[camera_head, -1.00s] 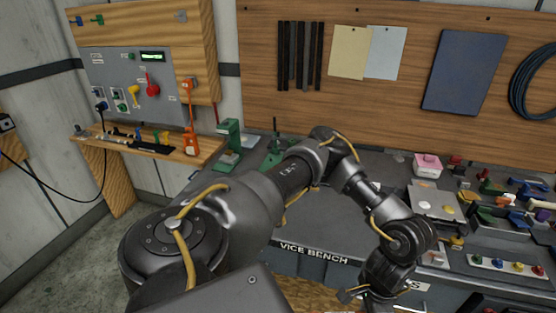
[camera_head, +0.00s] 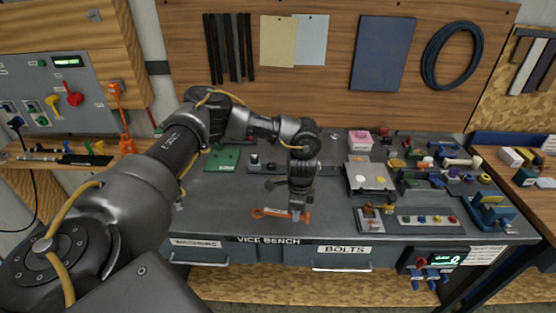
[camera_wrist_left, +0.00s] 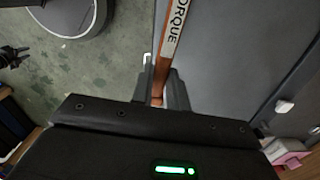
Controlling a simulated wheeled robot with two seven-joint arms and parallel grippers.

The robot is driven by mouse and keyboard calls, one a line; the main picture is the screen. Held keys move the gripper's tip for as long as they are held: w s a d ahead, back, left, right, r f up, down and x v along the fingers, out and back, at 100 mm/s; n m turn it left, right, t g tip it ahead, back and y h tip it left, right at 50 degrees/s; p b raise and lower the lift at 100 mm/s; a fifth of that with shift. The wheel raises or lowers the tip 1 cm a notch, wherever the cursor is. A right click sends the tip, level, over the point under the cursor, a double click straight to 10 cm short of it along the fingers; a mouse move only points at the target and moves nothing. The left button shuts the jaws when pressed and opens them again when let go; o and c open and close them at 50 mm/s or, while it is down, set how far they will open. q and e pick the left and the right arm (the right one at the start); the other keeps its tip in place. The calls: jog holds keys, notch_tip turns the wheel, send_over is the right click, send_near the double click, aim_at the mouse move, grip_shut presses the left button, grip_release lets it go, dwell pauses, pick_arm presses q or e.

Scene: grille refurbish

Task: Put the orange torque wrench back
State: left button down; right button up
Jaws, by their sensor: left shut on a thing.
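The orange torque wrench (camera_head: 268,212) is low over the front part of the vice bench, its shaft lying roughly left to right. I cannot tell whether it touches the bench top. My left gripper (camera_head: 297,214) is shut on it near its right end. In the left wrist view the orange shaft (camera_wrist_left: 161,68) with a "TORQUE" label passes between the fingers of my left gripper (camera_wrist_left: 160,97). A dark jointed part at that view's left edge may be my right gripper; its jaws are too small to read.
An orange tool-like thing (camera_head: 121,115) hangs by the control panel (camera_head: 45,90) at the left. A green block (camera_head: 222,160) stands behind my arm. A pink box (camera_head: 360,140), a grey plate (camera_head: 370,178) and a row of coloured knobs (camera_head: 428,220) crowd the bench's right side.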

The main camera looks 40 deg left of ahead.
pick_arm(q)
jog(key=w+a+r+m+p, duration=0.1)
jog(key=a+m, duration=0.3)
jog(key=m, duration=0.8)
jog(key=w+a+r+m+p, duration=0.1)
jog(key=w+a+r+m, duration=0.2)
jog(key=m, duration=0.8)
jog(key=w+a+r+m+p, duration=0.1)
jog(key=a+m, duration=0.4)
jog(key=m, duration=0.7)
jog(key=shift+w+a+r+m, duration=0.2)
jog(key=shift+w+r+m, duration=0.1)
jog(key=shift+w+r, duration=0.55)
